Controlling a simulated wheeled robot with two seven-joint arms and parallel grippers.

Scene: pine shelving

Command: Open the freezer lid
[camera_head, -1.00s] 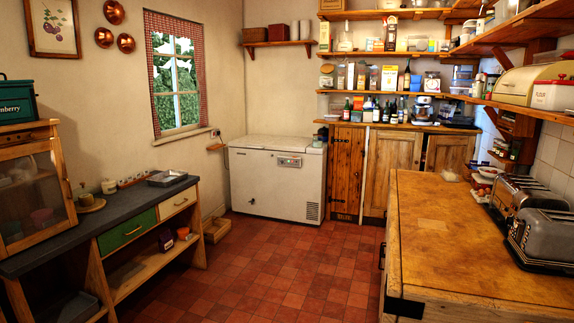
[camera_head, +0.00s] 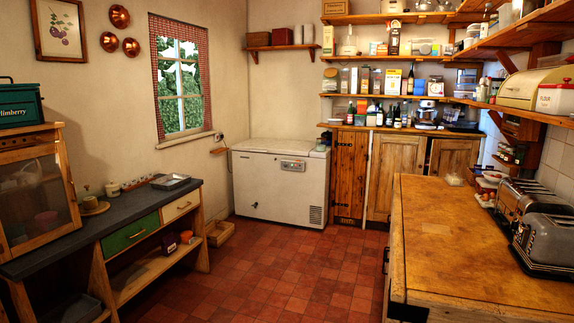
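The white chest freezer (camera_head: 279,185) stands against the far wall, below and right of the window. Its lid (camera_head: 279,147) is down, flat on the body. A small panel sits on the upper front, and a vent grille is at the lower right. Neither of my grippers shows in the head view, and the freezer is well ahead of me across the floor.
Red tiled floor (camera_head: 270,265) lies clear up to the freezer. A dark-topped counter (camera_head: 120,215) runs along the left, and a wooden worktop (camera_head: 440,235) with toasters (camera_head: 545,240) is at the right.

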